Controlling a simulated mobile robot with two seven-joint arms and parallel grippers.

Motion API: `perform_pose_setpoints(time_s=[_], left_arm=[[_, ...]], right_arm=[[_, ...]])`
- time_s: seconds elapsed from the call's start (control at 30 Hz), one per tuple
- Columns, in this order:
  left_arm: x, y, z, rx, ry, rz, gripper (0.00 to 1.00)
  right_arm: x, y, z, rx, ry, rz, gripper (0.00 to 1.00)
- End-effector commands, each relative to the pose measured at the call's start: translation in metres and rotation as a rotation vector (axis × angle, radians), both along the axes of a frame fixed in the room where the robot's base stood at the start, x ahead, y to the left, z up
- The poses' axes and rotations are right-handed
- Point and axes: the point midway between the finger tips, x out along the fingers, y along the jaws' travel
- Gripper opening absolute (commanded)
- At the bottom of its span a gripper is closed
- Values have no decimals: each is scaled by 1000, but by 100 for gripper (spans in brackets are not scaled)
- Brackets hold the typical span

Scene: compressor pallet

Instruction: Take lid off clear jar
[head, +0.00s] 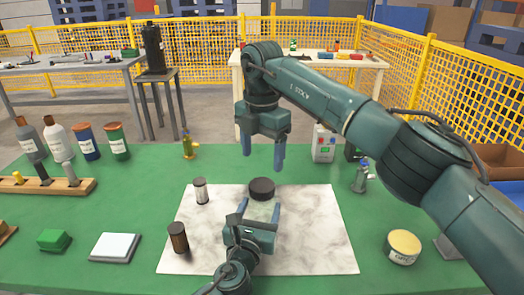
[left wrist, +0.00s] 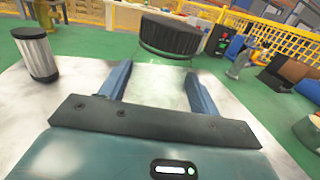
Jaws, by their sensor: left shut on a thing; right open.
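The clear jar (head: 261,210) stands on the white marbled mat (head: 315,225), with its dark round lid (head: 262,187) on top. My left gripper (head: 259,213) is shut around the jar's body from the near side. In the left wrist view the dark lid (left wrist: 172,36) sits above the two fingers (left wrist: 157,82), and the see-through body (left wrist: 158,76) shows faintly between them. My right gripper (head: 263,152) is open and empty, pointing down above the lid and apart from it.
A small dark-capped jar (head: 201,191) and a brown jar (head: 179,238) stand on the mat's left side. A yellow-topped tin (head: 403,246) is at right. Bottles (head: 87,142) and a wooden rack (head: 60,187) are at left. The mat's right part is clear.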

Motion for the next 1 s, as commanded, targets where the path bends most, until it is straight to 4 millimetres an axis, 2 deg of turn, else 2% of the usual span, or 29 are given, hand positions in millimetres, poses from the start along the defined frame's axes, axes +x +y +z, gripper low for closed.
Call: perform_pose_setpoints(time_s=[0.3, 0.5, 0.6, 0.77, 0.87, 1.0], left_arm=[[0, 0, -1, 0, 1, 0, 0], [0, 0, -1, 0, 1, 0, 0], [0, 0, -1, 0, 1, 0, 0], [0, 0, -1, 0, 1, 0, 0], [0, 0, -1, 0, 1, 0, 0], [0, 0, -1, -1, 1, 0, 0]], right_arm=[[0, 0, -1, 0, 1, -697, 72], [0, 0, 0, 1, 1, -1045, 72], [0, 0, 0, 1, 1, -1156, 72], [0, 0, -3, 0, 2, -1240, 72], [0, 0, -12, -1, 3, -1250, 72], [0, -1, -34, -1, 3, -1250, 72]])
